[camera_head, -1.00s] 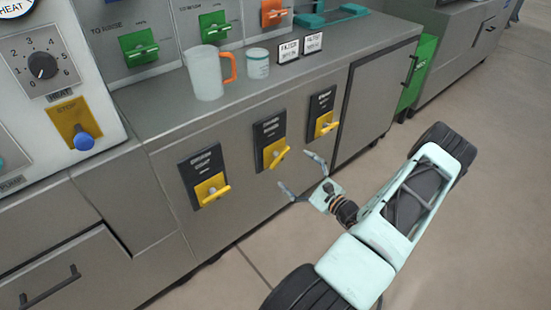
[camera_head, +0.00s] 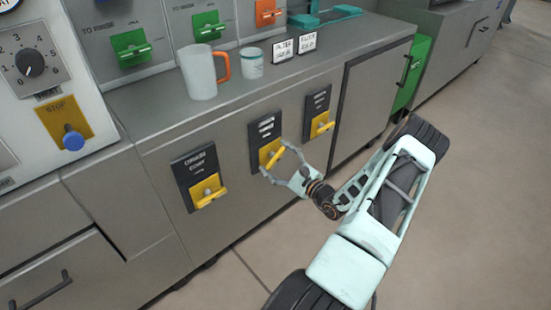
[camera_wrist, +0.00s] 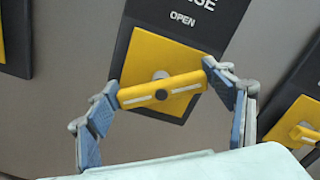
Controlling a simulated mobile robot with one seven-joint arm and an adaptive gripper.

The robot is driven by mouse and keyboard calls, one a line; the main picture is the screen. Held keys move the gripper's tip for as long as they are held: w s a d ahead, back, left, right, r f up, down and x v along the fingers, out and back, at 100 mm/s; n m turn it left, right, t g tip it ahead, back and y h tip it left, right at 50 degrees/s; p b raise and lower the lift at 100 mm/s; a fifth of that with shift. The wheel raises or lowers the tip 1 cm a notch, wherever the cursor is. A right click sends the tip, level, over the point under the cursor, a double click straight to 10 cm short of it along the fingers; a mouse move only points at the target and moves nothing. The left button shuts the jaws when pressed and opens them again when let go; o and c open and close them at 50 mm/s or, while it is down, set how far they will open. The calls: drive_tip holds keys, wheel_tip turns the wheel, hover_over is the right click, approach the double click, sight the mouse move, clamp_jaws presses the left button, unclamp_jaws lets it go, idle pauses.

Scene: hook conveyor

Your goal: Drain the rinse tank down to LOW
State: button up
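The middle valve on the cabinet front has a black plate (camera_head: 265,127), a yellow square and a yellow bar handle (camera_wrist: 160,92). Its label in the wrist view ends in "SE", with "OPEN" below. The handle lies nearly crosswise, slightly tilted, its right end higher. My gripper (camera_head: 273,157) is at this valve, fingers spread; in the wrist view the fingertips (camera_wrist: 159,80) are at either end of the handle. I cannot tell whether they touch it. In the head view the fingers partly hide the handle. No rinse tank level gauge is readable.
Similar yellow-handled valves sit to the left (camera_head: 207,190) and right (camera_head: 320,124). A yellow stop panel (camera_head: 65,122) is at left. Floor at right is clear.

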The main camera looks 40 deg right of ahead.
drive_tip(key=c, duration=0.6)
drive_tip(key=shift+c, duration=0.2)
drive_tip(key=m+p, duration=0.1)
drive_tip(key=m, duration=0.1)
drive_tip(key=shift+d+r+m, duration=0.1)
drive_tip(key=shift+m, duration=0.3)
drive_tip(key=shift+d+m+p, duration=0.1)
drive_tip(key=shift+m+p, duration=0.7)
drive_tip(key=shift+m, duration=0.9)
drive_tip(key=o, duration=1.2)
